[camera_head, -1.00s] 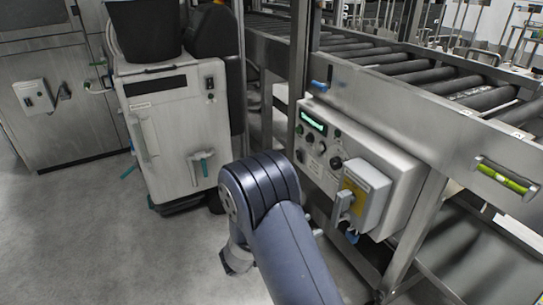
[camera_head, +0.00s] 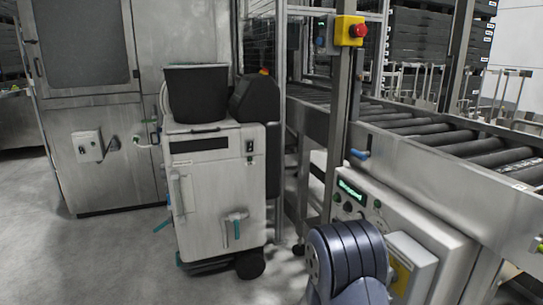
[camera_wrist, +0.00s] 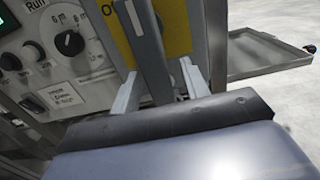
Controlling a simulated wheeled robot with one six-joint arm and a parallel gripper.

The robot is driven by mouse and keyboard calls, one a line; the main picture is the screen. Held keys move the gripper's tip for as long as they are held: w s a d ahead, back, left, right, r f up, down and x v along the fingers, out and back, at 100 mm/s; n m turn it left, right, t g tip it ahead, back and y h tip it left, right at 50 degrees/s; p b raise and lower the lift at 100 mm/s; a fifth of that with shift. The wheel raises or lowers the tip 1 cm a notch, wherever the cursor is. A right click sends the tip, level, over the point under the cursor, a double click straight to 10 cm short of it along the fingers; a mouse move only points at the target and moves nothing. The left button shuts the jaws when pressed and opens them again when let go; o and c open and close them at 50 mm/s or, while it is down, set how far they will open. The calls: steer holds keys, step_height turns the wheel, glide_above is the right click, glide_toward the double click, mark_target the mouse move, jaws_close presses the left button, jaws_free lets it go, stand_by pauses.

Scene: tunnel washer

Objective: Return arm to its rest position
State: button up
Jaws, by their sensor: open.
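My gripper (camera_wrist: 160,67) shows in the wrist view with its two light grey fingers apart. A dark grey lever handle (camera_wrist: 149,42) stands in the gap between the fingers, in front of a yellow plate (camera_wrist: 175,28) on the control box. I cannot tell whether a finger touches the handle. In the head view my arm's rounded dark blue joint (camera_head: 348,255) is at the bottom, in front of the control box (camera_head: 420,222). My gripper is out of that view.
A white wheeled cabinet (camera_head: 215,195) with a black bin on top stands left of the roller conveyor (camera_head: 430,130). A steel post with a red emergency button (camera_head: 358,31) rises beside the control box. Grey floor (camera_head: 110,255) is clear at left.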

steer(key=shift+a, duration=0.1)
steer(key=p+v, duration=0.2)
steer(key=v, duration=0.8)
steer(key=b+x, duration=0.2)
steer(key=x, duration=0.8)
steer(key=shift+f, duration=0.1)
steer(key=shift+d+r+p, duration=0.2)
steer(key=shift+r+p, duration=0.05)
steer(key=shift+p, duration=0.05)
steer(key=shift+s+f+n+p, duration=0.1)
steer(key=shift+s+n+p, duration=0.3)
steer(key=shift+n, duration=0.6)
steer(key=shift+s+d, duration=0.1)
